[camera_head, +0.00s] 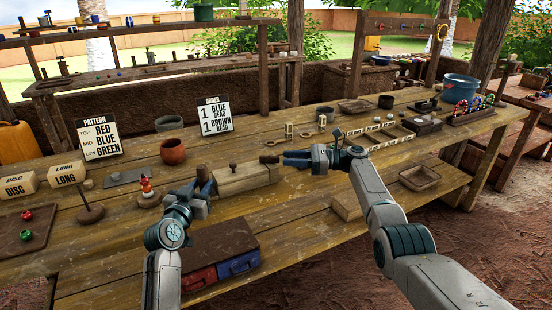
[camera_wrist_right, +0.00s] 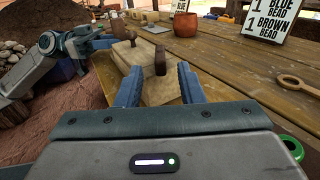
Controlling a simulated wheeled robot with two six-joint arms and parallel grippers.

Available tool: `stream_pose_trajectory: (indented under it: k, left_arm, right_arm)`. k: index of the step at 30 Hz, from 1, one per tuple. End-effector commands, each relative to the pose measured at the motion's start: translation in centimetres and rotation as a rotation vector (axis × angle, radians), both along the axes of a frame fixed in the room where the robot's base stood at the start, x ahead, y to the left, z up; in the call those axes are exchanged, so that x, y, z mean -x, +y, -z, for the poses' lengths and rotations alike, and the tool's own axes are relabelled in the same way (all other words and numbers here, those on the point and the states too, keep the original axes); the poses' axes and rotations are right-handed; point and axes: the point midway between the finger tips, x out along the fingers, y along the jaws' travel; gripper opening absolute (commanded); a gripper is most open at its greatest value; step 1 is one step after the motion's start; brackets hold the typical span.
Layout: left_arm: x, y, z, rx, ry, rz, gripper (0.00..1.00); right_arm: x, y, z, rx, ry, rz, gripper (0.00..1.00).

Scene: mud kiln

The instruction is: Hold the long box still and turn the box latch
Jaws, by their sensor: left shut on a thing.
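The long box (camera_head: 250,177) is a pale wooden block lying on the table between my two grippers. It also shows in the right wrist view (camera_wrist_right: 152,88). The box latch (camera_head: 269,159) is a dark brown piece standing up at the box's right end; in the right wrist view the latch (camera_wrist_right: 160,60) appears between my fingertips. A small dark knob (camera_head: 232,167) sits further left on the box. My left gripper (camera_head: 205,183) is shut on the box's left end. My right gripper (camera_head: 284,157) is open, its blue fingers (camera_wrist_right: 158,74) apart and pointing at the latch end.
A clay pot (camera_head: 173,151) and an order sign (camera_head: 215,117) stand behind the box. A red figure on a round base (camera_head: 147,190) is left of my left gripper. A brown case (camera_head: 205,246) lies in front. Wooden keys (camera_head: 289,131) and compartment trays (camera_head: 385,137) lie to the right.

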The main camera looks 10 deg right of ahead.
Motion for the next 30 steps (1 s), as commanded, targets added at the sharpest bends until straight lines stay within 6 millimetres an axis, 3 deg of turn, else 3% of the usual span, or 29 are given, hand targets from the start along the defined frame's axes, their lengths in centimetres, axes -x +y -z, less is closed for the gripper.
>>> stream_pose_trajectory:
  k: [3, 9, 19, 25, 30]
  left_arm:
    - [0.0, 0.0, 0.1, 0.0, 0.001, 0.001, 0.02]
    - [0.0, 0.0, 0.1, -0.001, 0.002, 0.001, 0.02]
    - [0.0, 0.0, 0.1, -0.001, 0.002, 0.001, 0.02]
    - [0.0, 0.0, 0.1, -0.001, 0.002, 0.0, 0.02]
    - [0.0, 0.0, 0.1, -0.001, 0.002, 0.001, 0.02]
  right_arm:
    - [0.4, -2.4, 0.0, 0.001, 0.0, 0.002, 0.35]
    - [0.9, -4.6, 0.0, 0.001, 0.0, 0.001, 0.35]
    - [1.0, -4.9, 0.0, 0.0, 0.0, -0.001, 0.35]
    - [1.0, -4.8, 0.3, 0.024, -0.057, 0.008, 0.0]
    - [0.9, -4.3, 1.0, 0.125, -0.305, 0.039, 0.0]
